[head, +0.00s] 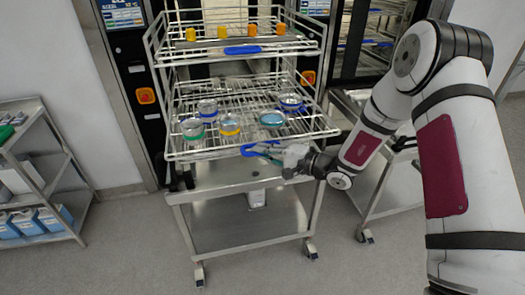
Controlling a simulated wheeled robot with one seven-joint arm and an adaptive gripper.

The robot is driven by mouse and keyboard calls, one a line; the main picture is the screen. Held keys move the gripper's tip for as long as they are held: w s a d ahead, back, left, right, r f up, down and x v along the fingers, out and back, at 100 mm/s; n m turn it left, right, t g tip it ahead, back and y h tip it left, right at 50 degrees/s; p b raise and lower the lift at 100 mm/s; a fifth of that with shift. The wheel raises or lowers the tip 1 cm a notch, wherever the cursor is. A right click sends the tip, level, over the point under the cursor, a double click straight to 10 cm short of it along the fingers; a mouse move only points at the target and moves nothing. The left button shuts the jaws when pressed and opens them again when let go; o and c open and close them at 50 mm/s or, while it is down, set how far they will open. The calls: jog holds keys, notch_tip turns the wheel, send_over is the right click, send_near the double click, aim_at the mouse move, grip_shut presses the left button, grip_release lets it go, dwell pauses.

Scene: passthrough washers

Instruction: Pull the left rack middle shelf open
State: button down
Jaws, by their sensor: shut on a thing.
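The left rack (157,62) stands on a wheeled steel trolley in front of an open washer. Its middle shelf (180,154) is a wire tray that sticks out toward me, past the upper shelf. It holds several glass dishes with blue, green and yellow bands. A blue handle (250,150) sits at the middle of its front edge. My gripper (276,154) reaches in from the right and is shut on this handle. The fingertips are small and partly hidden against the handle.
The upper shelf (290,46) carries orange-yellow cups and its own blue handle (243,50). A second trolley (395,190) stands at the right, behind my arm. A shelf with blue bottles (55,217) stands at the left. Floor in front is clear.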

jog(key=c, duration=1.6)
grip_release()
jog(key=shift+d, duration=0.1)
jog(key=v, duration=1.1)
jog(key=shift+s+d, duration=0.2)
jog(key=shift+d, duration=0.15)
